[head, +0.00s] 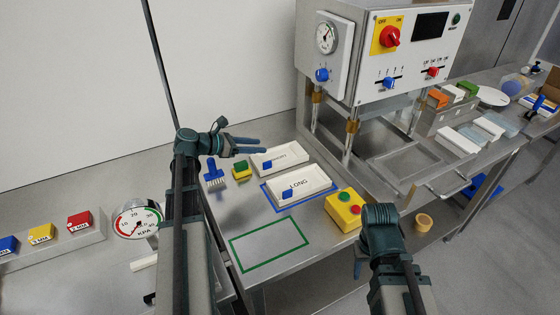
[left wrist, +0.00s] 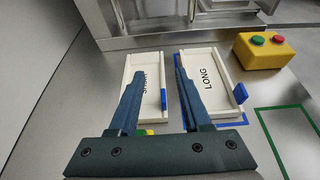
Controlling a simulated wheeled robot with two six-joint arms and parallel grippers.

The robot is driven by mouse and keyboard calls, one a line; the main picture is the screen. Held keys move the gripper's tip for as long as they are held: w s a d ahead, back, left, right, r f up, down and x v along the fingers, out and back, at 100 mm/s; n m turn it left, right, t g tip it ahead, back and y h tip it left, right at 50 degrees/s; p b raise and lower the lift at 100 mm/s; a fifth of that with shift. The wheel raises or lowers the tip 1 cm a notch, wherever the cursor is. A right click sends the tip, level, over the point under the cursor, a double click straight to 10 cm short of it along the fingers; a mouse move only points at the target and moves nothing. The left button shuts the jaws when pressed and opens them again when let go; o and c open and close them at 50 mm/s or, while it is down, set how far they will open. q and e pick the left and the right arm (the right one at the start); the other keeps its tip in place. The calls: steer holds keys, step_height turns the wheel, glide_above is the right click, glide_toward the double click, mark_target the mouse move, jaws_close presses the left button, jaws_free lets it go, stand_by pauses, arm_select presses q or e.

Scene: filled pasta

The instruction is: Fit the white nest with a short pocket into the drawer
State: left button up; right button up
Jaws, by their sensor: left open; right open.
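The white nest marked SHORT (head: 294,152) lies flat on the steel bench with a blue tab at its front; its first letters are partly covered in the left wrist view (left wrist: 146,62). A white nest marked LONG (head: 318,181) lies beside it within a blue outline. The drawer (head: 405,160) of the press is pulled out, its handle (head: 456,187) in front. My left gripper (head: 262,146) is open and empty at the SHORT nest's left end in the head view; its fingers (left wrist: 160,78) overlap that nest in the wrist view. My right gripper (head: 362,262) is open, low at the bench front, away from the nests.
A yellow button box (head: 345,210) stands between the LONG nest and the drawer. A green outline (head: 268,246) marks empty bench in front. The press (head: 345,60) rises behind.

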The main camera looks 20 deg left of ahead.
arm_select(q)
steer(key=b, duration=0.8)
glide_toward(275, 166)
steer(key=shift+r+x, duration=0.25)
steer(key=shift+x, duration=0.85)
steer(key=shift+w+d+r, duration=0.1)
steer(key=shift+w+d, duration=0.4)
steer(key=shift+d, duration=0.05)
steer(key=b+x, duration=0.2)
steer(key=x, duration=0.4)
steer(key=shift+w, duration=0.1)
jaws_close()
